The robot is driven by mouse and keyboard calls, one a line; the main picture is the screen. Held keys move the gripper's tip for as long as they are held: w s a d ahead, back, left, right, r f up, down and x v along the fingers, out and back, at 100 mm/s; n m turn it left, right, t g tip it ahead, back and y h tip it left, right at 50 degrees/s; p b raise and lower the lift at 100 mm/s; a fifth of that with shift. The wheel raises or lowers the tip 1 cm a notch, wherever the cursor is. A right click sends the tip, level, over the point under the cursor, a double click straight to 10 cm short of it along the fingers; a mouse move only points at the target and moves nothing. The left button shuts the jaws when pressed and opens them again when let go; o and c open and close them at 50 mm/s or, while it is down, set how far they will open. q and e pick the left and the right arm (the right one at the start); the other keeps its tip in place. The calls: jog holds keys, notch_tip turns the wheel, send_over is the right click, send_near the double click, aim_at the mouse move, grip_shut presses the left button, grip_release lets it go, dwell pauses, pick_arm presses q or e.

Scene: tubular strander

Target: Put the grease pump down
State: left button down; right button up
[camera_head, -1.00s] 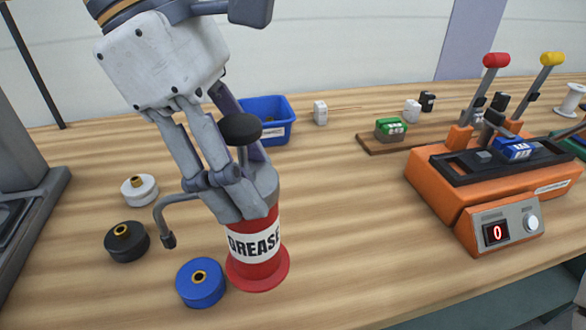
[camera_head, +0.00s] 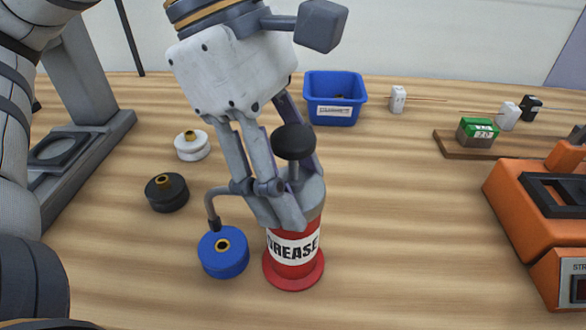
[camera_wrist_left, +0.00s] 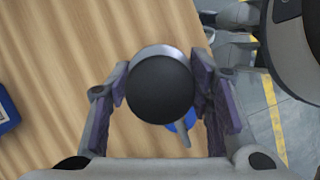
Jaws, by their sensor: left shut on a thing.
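The grease pump (camera_head: 294,249) has a red body and base flange, a white label reading GREASE, a grey top, a bent spout and a black knob. It stands upright at the table's front middle; I cannot tell whether its base touches the wood. My left gripper (camera_head: 280,205) is shut on its grey upper part from above. In the left wrist view the black knob (camera_wrist_left: 160,88) sits between the fingers (camera_wrist_left: 160,100) and hides most of the pump. The right gripper is not in view.
A blue spool (camera_head: 223,252) is close left of the pump, under its spout. A black spool (camera_head: 166,192) and a white spool (camera_head: 192,145) lie farther back. A blue bin (camera_head: 335,98) stands behind. An orange machine (camera_head: 540,215) is at right. Bare table (camera_head: 410,210) lies between.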

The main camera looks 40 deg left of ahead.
pick_arm(q)
jog(key=c, duration=0.8)
grip_release()
jog(key=shift+c, duration=0.2)
jog(key=shift+o, duration=0.2)
jog(key=shift+r, duration=0.1)
jog(key=p+v, duration=0.2)
jog(key=v, duration=1)
jog(key=shift+p, duration=0.35)
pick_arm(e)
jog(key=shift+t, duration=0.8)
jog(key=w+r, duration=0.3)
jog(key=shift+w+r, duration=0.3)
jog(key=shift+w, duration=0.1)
pick_arm(q)
jog(key=shift+d+r, duration=0.1)
